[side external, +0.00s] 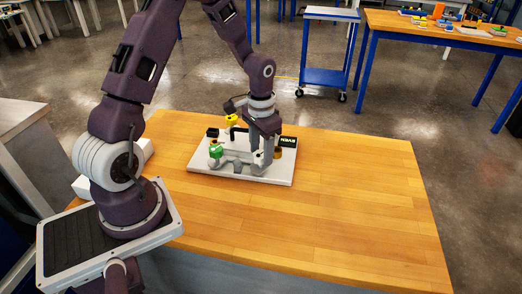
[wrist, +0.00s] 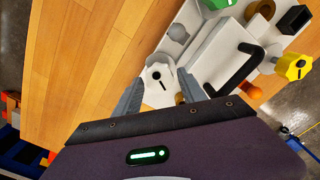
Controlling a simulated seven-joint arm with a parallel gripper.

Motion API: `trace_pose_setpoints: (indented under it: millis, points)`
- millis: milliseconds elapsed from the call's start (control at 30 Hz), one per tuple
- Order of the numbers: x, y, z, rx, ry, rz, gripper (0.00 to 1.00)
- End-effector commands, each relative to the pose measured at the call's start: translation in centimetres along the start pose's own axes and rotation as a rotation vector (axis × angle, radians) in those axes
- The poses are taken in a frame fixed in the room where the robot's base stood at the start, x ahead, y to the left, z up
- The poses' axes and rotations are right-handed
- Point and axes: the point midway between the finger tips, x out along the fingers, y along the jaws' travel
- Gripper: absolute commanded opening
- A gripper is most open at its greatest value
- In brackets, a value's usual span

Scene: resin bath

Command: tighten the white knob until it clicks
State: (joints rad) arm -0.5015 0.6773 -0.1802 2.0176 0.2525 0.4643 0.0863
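The white knob (wrist: 161,83), with a black mark on its face, shows in the wrist view between the two grey fingers of my gripper (wrist: 161,74). The fingers stand apart, one on each side of the knob, and I see no firm grip on it. In the side external view my gripper (side external: 264,150) points down over the right half of the white board (side external: 205,170). There the white knob is small and mostly hidden by the fingers.
The board also carries a green knob (side external: 216,151), a yellow knob (side external: 231,120), a black handle (wrist: 236,70) and an orange knob (wrist: 250,88). A black block with lettering (side external: 288,142) stands behind my gripper. The wooden table (side external: 360,210) is clear to the right.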

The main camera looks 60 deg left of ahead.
Motion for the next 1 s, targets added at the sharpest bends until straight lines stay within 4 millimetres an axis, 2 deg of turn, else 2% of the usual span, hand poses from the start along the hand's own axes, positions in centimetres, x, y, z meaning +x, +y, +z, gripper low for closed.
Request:
trace_pose_setpoints:
  millis: [333, 600, 700, 1000]
  points:
    - [-0.2, 0.0, 0.0, -0.001, -0.001, 0.000, 0.57]
    - [-5.3, -0.1, 0.0, -0.001, 0.002, -0.002, 0.57]
    - [-6.6, -0.1, 0.0, -0.001, 0.001, -0.001, 0.57]
    - [-7.0, 0.0, 0.1, 0.000, -0.002, 0.000, 0.57]
